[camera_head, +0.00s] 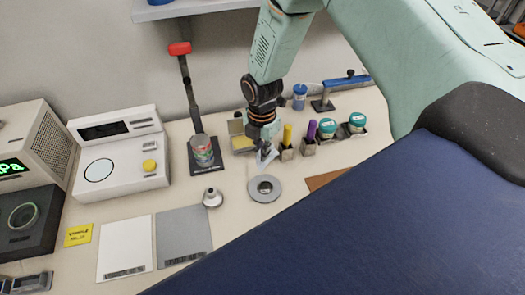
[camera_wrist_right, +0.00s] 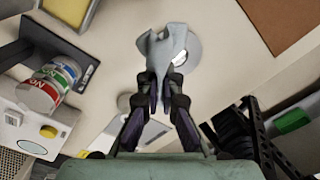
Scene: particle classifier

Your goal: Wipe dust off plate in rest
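The plate (camera_head: 264,189) is a round grey disc with a dark centre, lying flat on the bench. My right gripper (camera_head: 265,146) is just above and behind it, pointing down. In the right wrist view, my right gripper (camera_wrist_right: 158,92) is shut on a crumpled pale grey cloth (camera_wrist_right: 165,42). The cloth hangs in front of the plate (camera_wrist_right: 193,50) there and hides part of it. I cannot tell whether the cloth touches the plate, and dust on it is too small to make out. My left gripper is not in view.
A small silver knob-like weight (camera_head: 212,198) stands left of the plate. A can (camera_head: 202,149) sits on a black stand behind it. Yellow and purple sticks (camera_head: 311,131) and teal-lidded jars (camera_head: 357,122) stand close on the right. White and grey sheets (camera_head: 184,235) lie front left.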

